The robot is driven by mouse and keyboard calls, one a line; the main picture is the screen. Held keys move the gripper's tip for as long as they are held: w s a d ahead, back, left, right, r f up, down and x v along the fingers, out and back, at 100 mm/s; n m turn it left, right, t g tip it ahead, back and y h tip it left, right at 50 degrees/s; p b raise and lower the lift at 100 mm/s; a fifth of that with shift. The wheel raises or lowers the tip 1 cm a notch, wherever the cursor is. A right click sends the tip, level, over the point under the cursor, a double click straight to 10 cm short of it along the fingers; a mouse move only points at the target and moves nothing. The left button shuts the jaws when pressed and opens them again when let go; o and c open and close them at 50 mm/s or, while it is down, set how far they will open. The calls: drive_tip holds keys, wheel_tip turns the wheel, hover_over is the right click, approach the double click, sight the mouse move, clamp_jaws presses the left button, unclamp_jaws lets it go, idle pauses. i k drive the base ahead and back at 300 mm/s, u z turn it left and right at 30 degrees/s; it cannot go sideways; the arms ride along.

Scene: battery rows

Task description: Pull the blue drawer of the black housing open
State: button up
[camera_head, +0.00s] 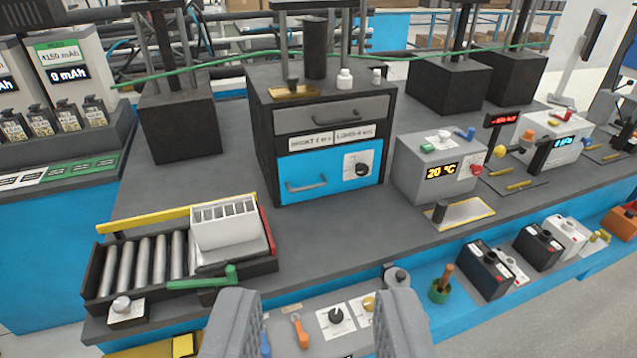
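The black housing (264,152) stands on the dark bench in the upper middle of the view. Its blue drawer (320,190) is the lower front panel and looks closed, flush with the front. A grey bar handle (306,184) is on the left part of the blue front, and a black knob on a white plate (360,166) is on the right. A grey drawer front (330,114) with a handle sits above. My gripper (318,325) is at the bottom of the view, fingers apart and nothing between them, in front of and well apart from the housing.
A roller tray (150,265) with a white slotted box (224,222) is at the left front. A grey unit reading 20 °C (438,165) stands right of the housing. The bench directly before the blue drawer (335,235) is clear. A green cable (240,62) crosses behind.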

sight(305, 177)
drive_tip(key=i, duration=0.9)
drive_tip(key=u, duration=0.05)
